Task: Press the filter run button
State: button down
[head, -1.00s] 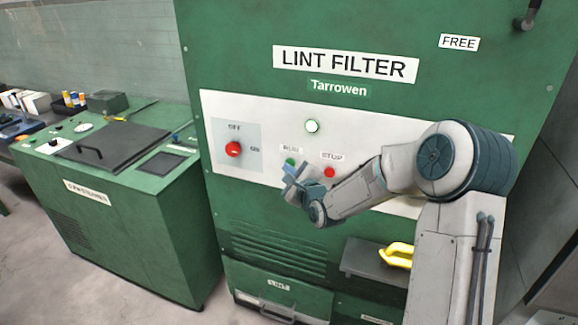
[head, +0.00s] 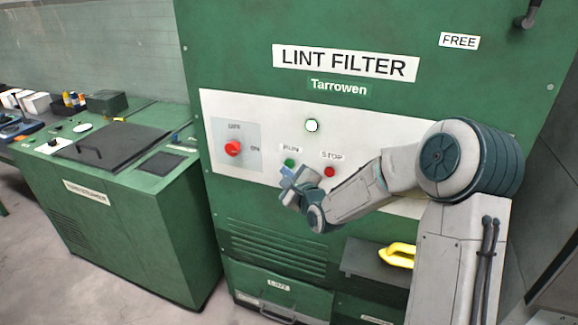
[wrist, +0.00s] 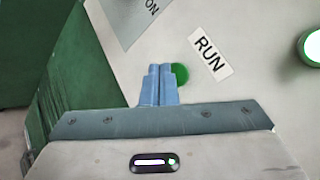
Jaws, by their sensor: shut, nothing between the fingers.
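The green RUN button (head: 289,163) is on the white panel of the lint filter, under its RUN label (head: 291,148). In the wrist view the green button (wrist: 181,75) shows just right of my gripper's fingertips, partly covered by them. My gripper (head: 287,182) is shut and empty, close in front of the panel and just below the button in the head view. In the wrist view my gripper (wrist: 160,70) has its blue fingers together. I cannot tell whether the fingertips touch the button. A round lamp (head: 312,125) above glows pale green.
The red STOP button (head: 330,172) is close right of RUN, near my arm. A red rotary switch (head: 233,148) is at the left of the panel. A shelf with a yellow object (head: 398,255) is below. A green machine (head: 130,200) stands at left.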

jog(key=s, duration=0.1)
jog(key=s+a, duration=0.1)
jog(key=s, duration=0.2)
jog(key=shift+s+a+b, duration=0.35)
jog(key=shift+a+b, duration=0.05)
dwell(0.7)
jog(key=s+d+n+g+h, duration=0.2)
jog(key=s+d+n+g, duration=0.2)
jog(key=s, duration=0.6)
jog(key=s+d+r+n+g+h, duration=0.1)
jog(key=s+d+n+g+h, duration=0.2)
jog(key=s+d+n, duration=0.5)
jog(key=s+d+n+g+h, duration=0.2)
jog(key=s+d+n+g, duration=0.3)
jog(key=s, duration=0.8)
jog(key=d+n, duration=0.1)
jog(key=n, duration=0.2)
jog(key=shift+s+r+n+h, duration=0.15)
jog(key=shift+s+n+h, duration=0.15)
jog(key=shift+s+n, duration=0.1)
